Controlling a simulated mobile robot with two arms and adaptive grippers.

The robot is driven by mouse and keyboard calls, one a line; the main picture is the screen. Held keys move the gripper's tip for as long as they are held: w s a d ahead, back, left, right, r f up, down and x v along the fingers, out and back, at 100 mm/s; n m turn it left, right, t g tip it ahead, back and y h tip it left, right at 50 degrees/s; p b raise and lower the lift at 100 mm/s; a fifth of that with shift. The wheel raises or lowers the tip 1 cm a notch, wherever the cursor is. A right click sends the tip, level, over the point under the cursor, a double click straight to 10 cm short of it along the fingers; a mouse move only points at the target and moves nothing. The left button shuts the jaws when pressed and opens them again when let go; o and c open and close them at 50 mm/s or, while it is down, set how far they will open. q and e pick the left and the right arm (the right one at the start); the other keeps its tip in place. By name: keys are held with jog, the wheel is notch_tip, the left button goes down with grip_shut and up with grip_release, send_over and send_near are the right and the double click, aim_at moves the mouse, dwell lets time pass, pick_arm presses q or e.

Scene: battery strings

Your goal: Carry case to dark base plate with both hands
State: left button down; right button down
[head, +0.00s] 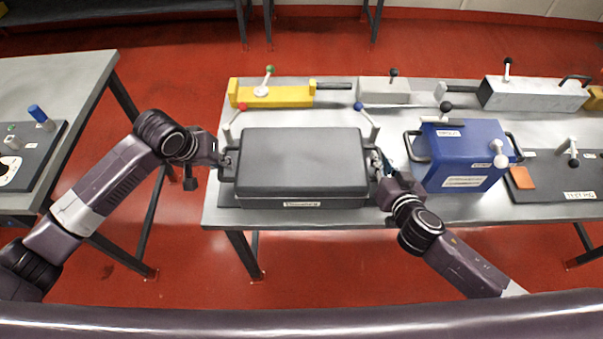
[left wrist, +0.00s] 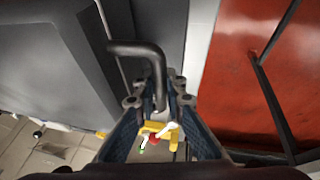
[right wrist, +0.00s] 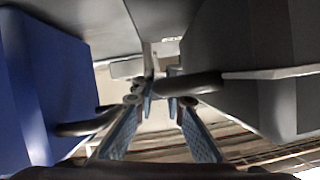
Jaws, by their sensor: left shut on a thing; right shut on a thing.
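The dark grey case (head: 301,160) is over the near left part of the right-hand table, its lid shut and a label on its front. My left gripper (head: 222,160) is shut on the case's left handle, a bent dark bar (left wrist: 135,47) in the left wrist view. My right gripper (head: 381,176) is shut on the right handle (right wrist: 198,83), seen in the right wrist view. A dark base plate (head: 228,194) shows at the case's lower left. The case hides most of it, and I cannot tell whether they touch.
A blue box (head: 463,150) with side handles stands close right of my right gripper. Clamps with red (head: 242,107) and blue (head: 358,106) knobs stand behind the case. A yellow block (head: 275,96) lies farther back. Another table (head: 75,75) stands left across a floor gap.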

pick_arm(q)
jog(key=shift+w+f+b, duration=0.2)
jog(key=shift+f+b, duration=0.25)
jog(key=shift+b, duration=0.1)
pick_arm(e)
jog(key=shift+w+f, duration=0.2)
jog(key=shift+f, duration=0.1)
pick_arm(q)
jog(key=c, duration=2.4)
grip_release()
jog(key=shift+s+a+f, duration=0.1)
jog(key=shift+s+f, duration=0.1)
pick_arm(e)
jog(key=c, duration=2.3)
grip_release()
jog(key=shift+s+d+f, duration=0.1)
jog(key=shift+s+f, duration=0.05)
jog(key=shift+f, duration=0.15)
jog(key=shift+c, duration=0.2)
pick_arm(q)
jog(key=o, duration=0.4)
jog(key=shift+s+r, duration=0.15)
jog(key=shift+s, duration=0.05)
pick_arm(e)
jog(key=o, duration=0.4)
jog(key=shift+s+r, duration=0.15)
jog(key=shift+s, duration=0.1)
jog(key=shift+c, duration=0.2)
